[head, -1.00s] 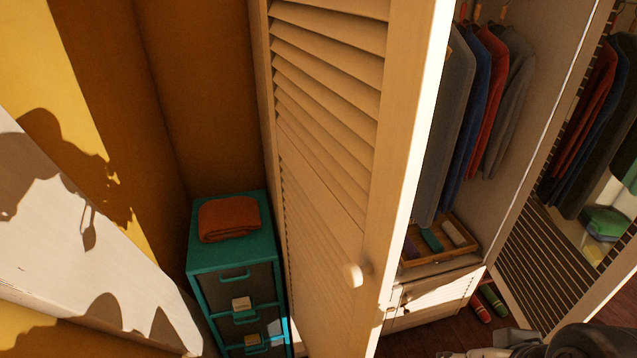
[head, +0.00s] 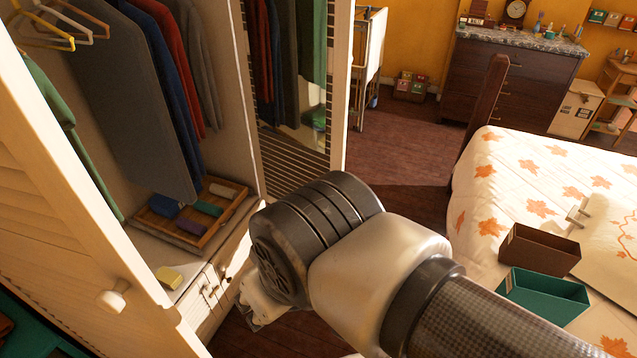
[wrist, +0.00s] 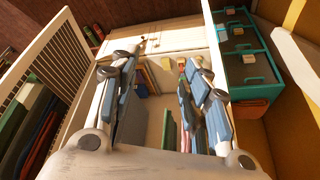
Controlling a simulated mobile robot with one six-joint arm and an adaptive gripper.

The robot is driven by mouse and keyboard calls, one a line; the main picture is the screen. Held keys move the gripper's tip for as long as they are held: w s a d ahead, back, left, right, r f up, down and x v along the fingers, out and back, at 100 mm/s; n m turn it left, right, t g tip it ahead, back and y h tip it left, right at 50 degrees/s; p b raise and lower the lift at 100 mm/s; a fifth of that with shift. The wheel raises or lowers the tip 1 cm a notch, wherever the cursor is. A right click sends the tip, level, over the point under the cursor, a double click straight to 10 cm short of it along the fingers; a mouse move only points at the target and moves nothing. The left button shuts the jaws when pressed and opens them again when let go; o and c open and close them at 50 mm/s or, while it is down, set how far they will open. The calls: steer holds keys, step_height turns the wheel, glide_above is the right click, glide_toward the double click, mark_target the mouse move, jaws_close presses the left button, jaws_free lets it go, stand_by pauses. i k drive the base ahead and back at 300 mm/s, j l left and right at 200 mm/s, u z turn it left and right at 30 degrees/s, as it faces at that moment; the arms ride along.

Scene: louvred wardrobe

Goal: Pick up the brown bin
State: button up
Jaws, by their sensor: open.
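The brown bin (head: 540,250) is an open, empty-looking rectangular box on the bed at the right of the head view. It stands just behind a similar teal bin (head: 545,296). My gripper (wrist: 162,82) is open in the wrist view, with nothing between its fingers, and points toward the wardrobe. In the head view my arm crosses the middle and mostly hides the gripper, which is low in front of the wardrobe, well left of and apart from the brown bin. The brown bin is not in the wrist view.
The bed (head: 530,180) has a leaf-patterned cover and a dark post (head: 486,110). The open wardrobe (head: 235,90) at left holds hanging clothes and a wooden tray (head: 230,225). A dark dresser (head: 512,80) stands behind.

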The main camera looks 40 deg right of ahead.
mark_target(524, 247)
steer(key=z, duration=3.05)
steer(key=i+j+z, duration=0.25)
steer(key=z, duration=0.2)
steer(key=i+j+z, duration=0.2)
steer(key=z, duration=0.2)
steer(key=i+j+z, duration=0.1)
steer(key=j+z, duration=0.35)
steer(key=i+j, duration=0.1)
steer(key=j, duration=0.4)
steer(key=i+j+z, duration=0.1)
steer(key=j, duration=0.4)
steer(key=i+j, duration=0.15)
steer(key=j, duration=0.4)
steer(key=i+j+z, duration=0.1)
steer(key=j, duration=0.9)
steer(key=i+z, duration=0.05)
